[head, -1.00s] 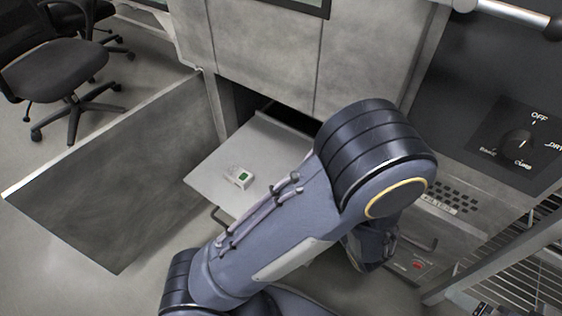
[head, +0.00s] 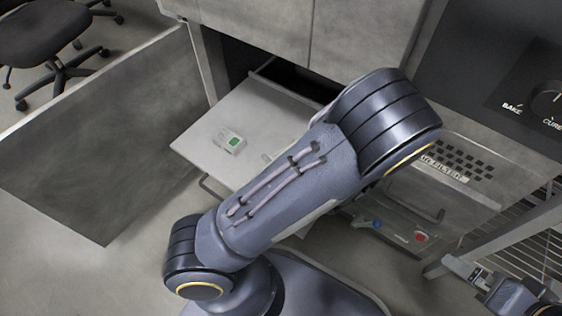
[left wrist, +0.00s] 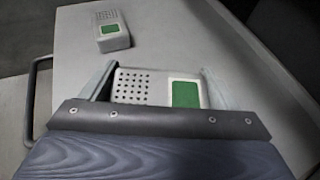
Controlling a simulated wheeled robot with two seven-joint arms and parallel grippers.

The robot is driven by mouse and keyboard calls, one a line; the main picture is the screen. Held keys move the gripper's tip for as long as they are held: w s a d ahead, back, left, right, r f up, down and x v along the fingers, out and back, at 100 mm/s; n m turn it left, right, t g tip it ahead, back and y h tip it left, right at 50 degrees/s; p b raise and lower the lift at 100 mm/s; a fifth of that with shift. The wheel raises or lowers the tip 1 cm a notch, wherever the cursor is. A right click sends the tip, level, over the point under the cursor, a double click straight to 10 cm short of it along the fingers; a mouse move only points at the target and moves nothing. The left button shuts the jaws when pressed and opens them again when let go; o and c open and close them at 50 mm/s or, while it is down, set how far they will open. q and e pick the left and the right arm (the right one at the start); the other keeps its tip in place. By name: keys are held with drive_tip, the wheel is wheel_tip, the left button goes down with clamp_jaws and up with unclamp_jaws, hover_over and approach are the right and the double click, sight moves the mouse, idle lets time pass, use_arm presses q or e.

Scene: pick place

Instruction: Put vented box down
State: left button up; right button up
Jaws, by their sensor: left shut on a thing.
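A white vented box (left wrist: 155,86) with a perforated face and a green panel sits between the two fingers of my left gripper (left wrist: 158,72), which is shut on it. The box is over a pale pull-out tray (left wrist: 185,45); I cannot tell whether it touches the surface. A second, similar vented box (left wrist: 112,31) rests on the tray, farther off and to the left, apart from the held one. In the head view this second box (head: 230,141) lies on the tray (head: 215,118), and my left arm hides most of the held box. My right gripper (head: 466,268) shows partly at the lower right.
A grey open door panel (head: 110,150) stands left of the tray. The cabinet (head: 265,25) rises behind it. A control panel with a knob (head: 548,98) and a wire rack (head: 500,245) are at right. The tray's left part is clear around the second box.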

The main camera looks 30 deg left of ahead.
use_arm(q)
drive_tip(key=f+b, duration=0.1)
drive_tip(key=a+f+b, duration=0.1)
drive_tip(key=f, duration=0.1)
drive_tip(key=f+b, duration=0.1)
drive_tip(key=f, duration=0.1)
drive_tip(key=shift+w+a+f, duration=0.1)
drive_tip(key=shift+w+a, duration=0.2)
drive_tip(key=shift+w, duration=0.1)
drive_tip(key=o, duration=1)
drive_tip(key=shift+c, duration=0.2)
